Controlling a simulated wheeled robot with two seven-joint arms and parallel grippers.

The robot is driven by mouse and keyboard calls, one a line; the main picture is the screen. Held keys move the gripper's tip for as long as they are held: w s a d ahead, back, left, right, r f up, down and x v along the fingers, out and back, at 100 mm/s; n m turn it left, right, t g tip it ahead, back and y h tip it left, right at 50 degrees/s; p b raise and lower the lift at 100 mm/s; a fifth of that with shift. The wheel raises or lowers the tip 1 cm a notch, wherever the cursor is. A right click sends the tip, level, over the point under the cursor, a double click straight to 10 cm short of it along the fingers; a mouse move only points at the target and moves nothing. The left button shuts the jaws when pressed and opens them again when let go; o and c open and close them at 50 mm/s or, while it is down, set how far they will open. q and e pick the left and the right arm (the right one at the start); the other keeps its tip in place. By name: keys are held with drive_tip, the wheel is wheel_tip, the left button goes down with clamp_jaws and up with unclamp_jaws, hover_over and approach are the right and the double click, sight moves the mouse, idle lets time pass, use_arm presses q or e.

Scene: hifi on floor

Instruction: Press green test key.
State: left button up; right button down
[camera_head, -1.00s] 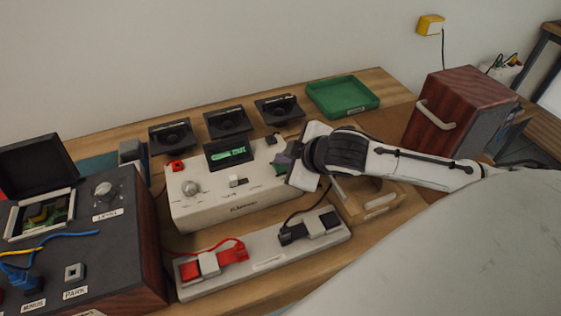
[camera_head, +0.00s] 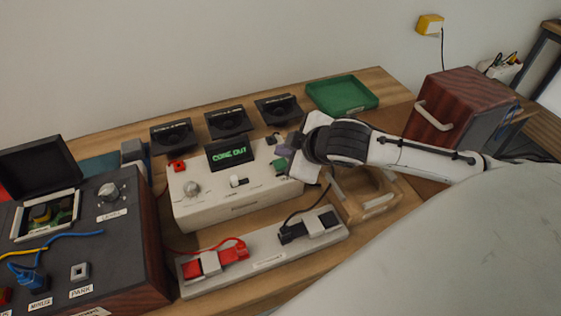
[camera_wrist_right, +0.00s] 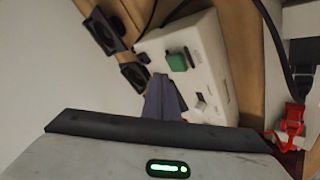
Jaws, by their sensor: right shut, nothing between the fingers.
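The green test key (camera_head: 280,166) sits on the right part of the top of a cream tester box (camera_head: 215,208). In the right wrist view the green key (camera_wrist_right: 177,62) stands clear on the box, just beyond my fingertips. My right gripper (camera_head: 284,150) is shut and empty, close beside and above the key, with a small gap seen in the wrist view. Its fingers show in the wrist view (camera_wrist_right: 163,98). The tester's small screen (camera_head: 230,153) reads "CORE OUT" in green. My left gripper is not in view.
A white toggle (camera_head: 238,181), a knob (camera_head: 192,189) and a red part (camera_head: 176,165) are also on the tester. A grey strip (camera_head: 268,263) with red and black clips lies in front. Dark gauges stand behind; a green tray (camera_head: 342,96) is at back right.

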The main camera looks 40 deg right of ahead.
sight(284, 167)
drive_tip(key=shift+r, duration=2.05)
drive_tip(key=shift+s, duration=0.1)
